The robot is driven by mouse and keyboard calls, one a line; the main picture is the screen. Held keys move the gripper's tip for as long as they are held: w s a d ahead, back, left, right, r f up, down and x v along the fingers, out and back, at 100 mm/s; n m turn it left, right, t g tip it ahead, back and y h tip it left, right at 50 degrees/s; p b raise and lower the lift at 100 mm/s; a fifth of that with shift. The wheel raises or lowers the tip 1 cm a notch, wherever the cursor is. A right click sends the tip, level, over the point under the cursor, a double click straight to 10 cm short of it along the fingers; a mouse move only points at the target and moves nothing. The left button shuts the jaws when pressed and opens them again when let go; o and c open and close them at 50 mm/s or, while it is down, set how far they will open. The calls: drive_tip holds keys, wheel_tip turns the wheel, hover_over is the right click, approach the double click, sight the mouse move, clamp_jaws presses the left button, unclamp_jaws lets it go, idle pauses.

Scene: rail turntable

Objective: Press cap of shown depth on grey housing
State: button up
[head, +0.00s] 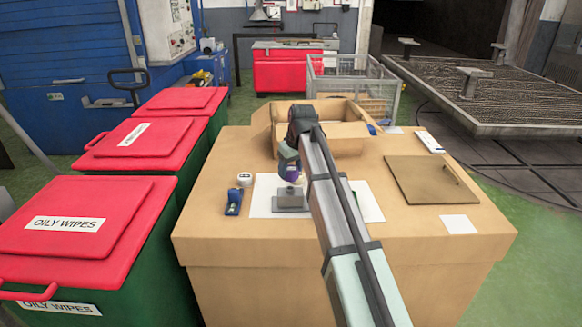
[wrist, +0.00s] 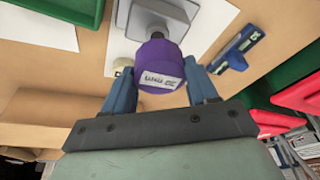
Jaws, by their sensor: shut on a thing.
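A purple cap (wrist: 158,62) with a white printed label is between the two blue fingers of my gripper (wrist: 161,84), which is shut on it. In the head view the purple cap (head: 291,175) shows just above the grey housing (head: 290,202), partly hidden by my arm. The grey housing, a block on a flat base, stands on a white sheet (head: 260,207); it also shows in the wrist view (wrist: 150,21) beyond the cap. The cap overlaps the housing there, so I cannot tell whether they touch.
A blue tool (head: 233,203) and a small white round part (head: 244,179) stand left of the sheet. An open cardboard box (head: 345,135) is behind. A brown panel (head: 432,180) and a white card (head: 459,224) lie right. Red-lidded bins (head: 75,215) border the left.

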sight(290, 188)
drive_tip(key=shift+f, duration=1.65)
drive_tip(key=shift+f, duration=1.35)
idle(2.6)
drive_tip(key=o, duration=1.1)
drive_tip(key=shift+r, duration=0.1)
